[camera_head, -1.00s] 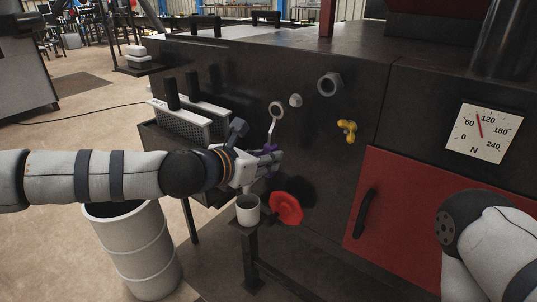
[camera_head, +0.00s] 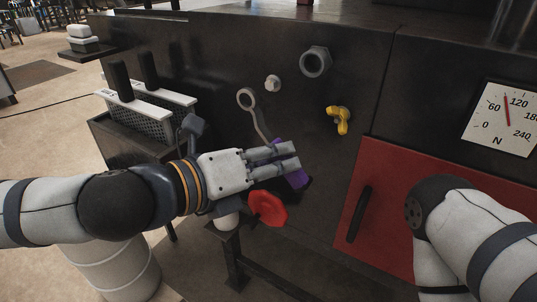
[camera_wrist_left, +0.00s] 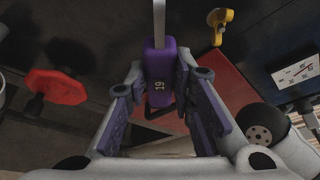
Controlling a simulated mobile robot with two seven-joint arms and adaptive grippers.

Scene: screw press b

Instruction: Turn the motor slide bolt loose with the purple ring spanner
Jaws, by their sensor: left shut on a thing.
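The spanner has a metal ring end (camera_head: 246,98) and a purple handle (camera_head: 298,180). My left gripper (camera_head: 296,158) is shut on the purple handle; the wrist view shows the handle (camera_wrist_left: 159,85), marked 19, between the fingers. The shaft slants up and left from the gripper. A small pale bolt head (camera_head: 272,83) sits on the dark machine panel (camera_head: 215,60); the ring appears just left of and below it, apart from it. A larger grey nut (camera_head: 315,62) is to its right. Which one is the motor slide bolt is not labelled. My right gripper is out of view.
A yellow wing-shaped knob (camera_head: 338,120) projects from the panel, right of the spanner. A red knob (camera_head: 268,208) is below my left gripper. A red door (camera_head: 400,185) with a black handle is at right. Racks (camera_head: 150,115) stand at left.

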